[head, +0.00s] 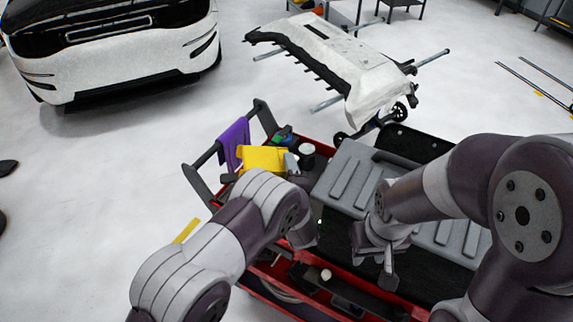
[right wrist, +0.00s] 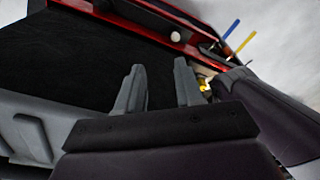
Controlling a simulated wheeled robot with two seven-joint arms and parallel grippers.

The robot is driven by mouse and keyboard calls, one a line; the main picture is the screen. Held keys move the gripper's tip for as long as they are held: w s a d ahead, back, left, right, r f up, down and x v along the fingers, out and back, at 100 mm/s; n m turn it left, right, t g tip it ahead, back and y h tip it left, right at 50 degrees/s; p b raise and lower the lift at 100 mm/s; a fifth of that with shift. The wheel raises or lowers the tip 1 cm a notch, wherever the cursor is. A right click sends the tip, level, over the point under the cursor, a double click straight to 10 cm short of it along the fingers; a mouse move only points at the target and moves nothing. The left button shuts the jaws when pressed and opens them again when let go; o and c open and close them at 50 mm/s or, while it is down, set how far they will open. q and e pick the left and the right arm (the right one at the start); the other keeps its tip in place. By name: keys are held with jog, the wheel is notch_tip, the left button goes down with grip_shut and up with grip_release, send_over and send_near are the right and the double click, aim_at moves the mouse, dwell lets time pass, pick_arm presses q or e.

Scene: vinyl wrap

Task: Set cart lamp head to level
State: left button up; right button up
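The cart shows in the head view with a red tray (head: 372,294) along its near side and a black top (head: 335,228). I cannot make out a lamp head for certain. My right gripper (head: 388,278) hangs over the near right part of the cart. The right wrist view shows its two fingers (right wrist: 159,88) apart, with nothing between them and the black top beyond. My left arm reaches over the cart's left part. Its gripper is hidden behind its own arm links, so its fingers do not show.
A grey ridged case (head: 350,176) lies on the cart. A yellow item (head: 262,158), a dark jar with a white lid (head: 307,153) and a purple cloth (head: 235,142) are at its left end. A white bumper on a stand (head: 335,60) and a white car (head: 120,55) stand beyond.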

pick_arm(q)
jog(key=s+d+b, duration=0.1)
jog(key=s+b, duration=0.1)
jog(key=s, duration=1)
jog(key=shift+d+b, duration=0.15)
jog(key=shift+b, duration=0.2)
